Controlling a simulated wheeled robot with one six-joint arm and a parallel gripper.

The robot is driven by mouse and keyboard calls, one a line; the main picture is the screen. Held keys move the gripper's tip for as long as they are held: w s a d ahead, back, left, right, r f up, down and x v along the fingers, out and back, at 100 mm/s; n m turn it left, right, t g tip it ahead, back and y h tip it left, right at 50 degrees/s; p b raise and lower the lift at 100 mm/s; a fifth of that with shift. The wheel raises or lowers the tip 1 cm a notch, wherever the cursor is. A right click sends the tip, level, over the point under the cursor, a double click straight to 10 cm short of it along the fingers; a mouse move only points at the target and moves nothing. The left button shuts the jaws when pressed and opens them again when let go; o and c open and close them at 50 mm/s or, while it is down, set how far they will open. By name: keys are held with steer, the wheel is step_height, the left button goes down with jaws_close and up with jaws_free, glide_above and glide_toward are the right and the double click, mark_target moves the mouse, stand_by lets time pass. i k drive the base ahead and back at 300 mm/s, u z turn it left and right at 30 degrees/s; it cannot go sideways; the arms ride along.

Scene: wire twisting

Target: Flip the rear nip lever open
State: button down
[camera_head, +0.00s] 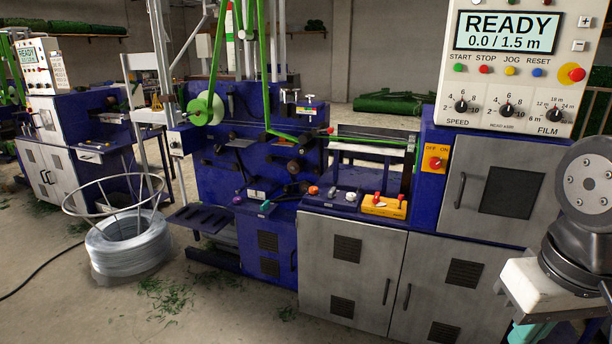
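The blue wire-twisting machine (215,175) stands in the middle of the view. Small levers and knobs sit on its front: a red-tipped lever (329,131) near the film rollers, a purple knob (237,200), a teal one (265,205) and an orange one (313,190). Parts of my arm show at the right edge. My gripper is not in view.
The control panel (487,88) reads READY, 0.0 / 1.5 m. Grey cabinet doors (350,262) face forward. A wire coil (128,248) stands on the floor at left, beside a second machine (75,125). Green scraps lie on the floor; the front left floor is mostly free.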

mark_target(305, 138)
steer(key=u, duration=0.15)
steer(key=i, duration=1.95)
steer(key=u, duration=0.2)
